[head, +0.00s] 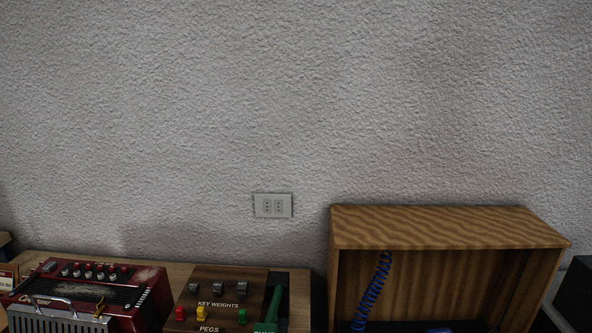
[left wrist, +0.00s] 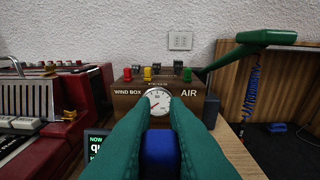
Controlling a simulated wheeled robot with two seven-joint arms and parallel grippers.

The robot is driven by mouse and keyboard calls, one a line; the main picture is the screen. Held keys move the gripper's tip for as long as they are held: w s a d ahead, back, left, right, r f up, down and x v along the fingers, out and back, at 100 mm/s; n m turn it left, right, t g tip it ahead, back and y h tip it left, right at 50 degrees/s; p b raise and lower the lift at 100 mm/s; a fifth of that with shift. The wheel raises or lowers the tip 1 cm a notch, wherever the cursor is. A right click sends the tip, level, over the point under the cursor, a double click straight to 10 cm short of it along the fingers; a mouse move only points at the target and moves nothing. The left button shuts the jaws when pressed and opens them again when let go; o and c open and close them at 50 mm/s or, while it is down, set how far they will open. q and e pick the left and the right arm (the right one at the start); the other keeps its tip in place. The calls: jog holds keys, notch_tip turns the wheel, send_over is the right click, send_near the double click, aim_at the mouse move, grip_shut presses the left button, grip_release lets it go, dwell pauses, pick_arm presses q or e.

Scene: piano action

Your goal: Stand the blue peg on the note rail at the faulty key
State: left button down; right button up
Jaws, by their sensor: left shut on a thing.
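My left gripper (left wrist: 160,135) shows in the left wrist view as two green fingers, shut on the blue peg (left wrist: 160,152) at the bottom middle. The peg's lower part is cut off by the picture edge. The head view shows neither gripper and not the held peg. The note rail and the faulty key cannot be made out in either view. My right gripper is in no view.
A wooden box (head: 215,299) marked KEY WEIGHTS and PEGS holds red, yellow and green pegs. Its gauge (left wrist: 158,101) faces the left wrist camera. A red accordion (head: 150,304) stands left. An open wooden cabinet (head: 440,228) with a blue coil (head: 372,291) stands right.

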pick_arm(q)
notch_tip(320, 180, up, 8)
jog(key=p, duration=0.3)
send_over(226, 320)
jog(key=shift+h, duration=0.3)
notch_tip(226, 320, down, 10)
jog(key=shift+r, duration=0.1)
jog(key=c, duration=1.7)
grip_release()
